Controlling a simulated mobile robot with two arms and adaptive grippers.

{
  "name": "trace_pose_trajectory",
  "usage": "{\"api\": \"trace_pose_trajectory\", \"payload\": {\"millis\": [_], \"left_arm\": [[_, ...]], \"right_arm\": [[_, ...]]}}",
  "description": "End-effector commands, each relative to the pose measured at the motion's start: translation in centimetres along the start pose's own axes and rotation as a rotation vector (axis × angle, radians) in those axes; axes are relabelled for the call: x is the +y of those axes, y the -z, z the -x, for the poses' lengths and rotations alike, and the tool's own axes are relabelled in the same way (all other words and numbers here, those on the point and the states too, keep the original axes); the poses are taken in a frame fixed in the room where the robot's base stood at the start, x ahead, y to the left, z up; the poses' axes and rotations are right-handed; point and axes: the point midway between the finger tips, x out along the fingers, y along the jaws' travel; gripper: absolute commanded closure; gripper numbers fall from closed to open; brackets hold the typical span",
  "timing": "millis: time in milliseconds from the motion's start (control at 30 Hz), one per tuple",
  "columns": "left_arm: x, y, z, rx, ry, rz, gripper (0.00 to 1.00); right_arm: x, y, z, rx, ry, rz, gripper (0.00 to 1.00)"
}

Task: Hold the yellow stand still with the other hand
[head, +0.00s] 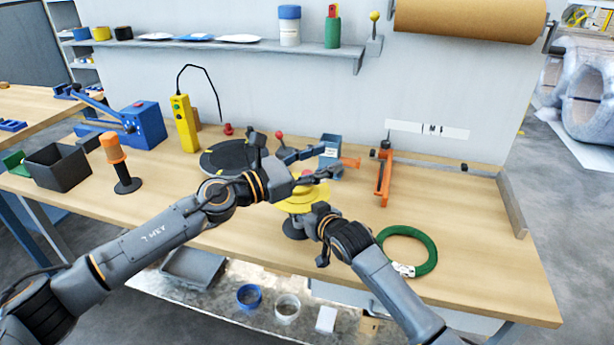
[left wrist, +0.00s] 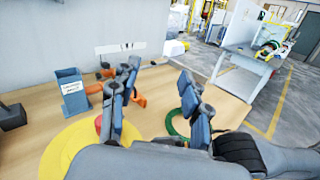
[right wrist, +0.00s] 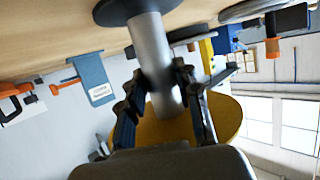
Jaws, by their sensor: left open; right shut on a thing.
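The yellow stand (head: 300,199) has a wide yellow disc on a grey column with a dark round base. It stands upright on the workbench, partly hidden by my arms. My right gripper (head: 321,214) is shut on its grey column below the disc; the right wrist view shows the column (right wrist: 152,50) between the fingers, with the disc (right wrist: 232,115) beyond. My left gripper (head: 324,165) is open and empty, above and behind the disc. In the left wrist view its fingers (left wrist: 160,78) are apart, with the disc (left wrist: 65,150) at lower left.
A green coil (head: 433,250) lies at the bench's right front. An orange clamp (head: 384,180) and a blue-grey holder (head: 330,168) stand behind the stand. A black round plate (head: 222,157), a yellow control box (head: 184,125) and an orange-topped post (head: 116,158) are to the left.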

Motion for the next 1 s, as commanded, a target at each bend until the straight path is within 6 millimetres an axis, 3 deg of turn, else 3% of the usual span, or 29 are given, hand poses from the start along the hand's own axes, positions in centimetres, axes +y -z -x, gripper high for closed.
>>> {"api": "trace_pose_trajectory", "payload": {"millis": [300,533,667,1000], "left_arm": [[0.3,5.4,6.9,0.002,-0.333,0.112,0.53],[0.2,8.1,9.7,0.069,-0.448,0.147,0.53],[0.6,8.4,9.3,0.078,-0.462,0.149,0.53],[3.2,9.0,3.8,0.076,-0.462,0.149,0.53]], "right_arm": [[0.0,0.0,0.0,-0.001,0.0,0.0,1.0],[0.0,0.0,0.0,0.0,0.0,0.0,1.0],[0.0,0.0,0.0,0.0,0.001,0.0,1.0],[0.0,0.0,0.0,0.0,0.001,0.0,1.0]]}}
